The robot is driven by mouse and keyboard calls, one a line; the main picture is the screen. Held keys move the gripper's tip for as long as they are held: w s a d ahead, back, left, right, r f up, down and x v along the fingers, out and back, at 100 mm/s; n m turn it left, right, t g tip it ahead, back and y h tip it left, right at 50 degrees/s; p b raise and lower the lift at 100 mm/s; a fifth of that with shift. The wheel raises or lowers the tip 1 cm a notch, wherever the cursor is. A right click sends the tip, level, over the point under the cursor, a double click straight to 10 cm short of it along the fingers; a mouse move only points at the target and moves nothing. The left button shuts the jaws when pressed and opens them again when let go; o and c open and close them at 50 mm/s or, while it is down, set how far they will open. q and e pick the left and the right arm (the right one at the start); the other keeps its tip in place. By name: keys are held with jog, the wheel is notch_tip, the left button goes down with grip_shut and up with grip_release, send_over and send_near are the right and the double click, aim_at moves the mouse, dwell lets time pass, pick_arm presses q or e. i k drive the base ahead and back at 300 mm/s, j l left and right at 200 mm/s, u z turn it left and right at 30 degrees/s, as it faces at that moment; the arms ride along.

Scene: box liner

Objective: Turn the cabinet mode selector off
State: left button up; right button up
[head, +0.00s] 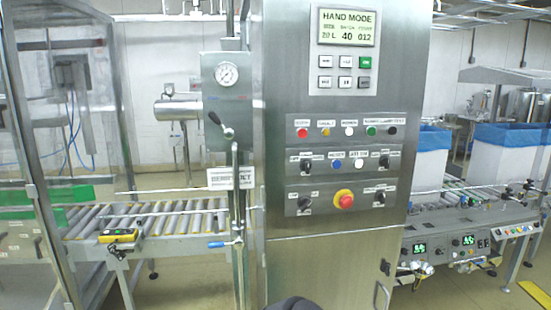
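The steel control cabinet (330,262) stands upright in the middle of the head view. Its front has several black rotary selector knobs: an upper left knob (306,165), an upper right knob (383,161), a lower left knob (304,204) and a lower right knob (379,198). Their labels are too small to read, so I cannot tell which is the mode selector or its exact position. The display (347,27) at the top reads "HAND MODE". Neither gripper is in view. A dark rounded shape shows at the bottom edge.
A red button on a yellow collar (344,199) sits between the lower knobs. A pressure gauge (227,73) and black-tipped lever (222,125) are left of the cabinet. Roller conveyors (190,217) run on both sides. Blue-lined white bins (430,160) stand at right.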

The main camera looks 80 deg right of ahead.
aim_at(305, 166)
jog(key=z, duration=3.2)
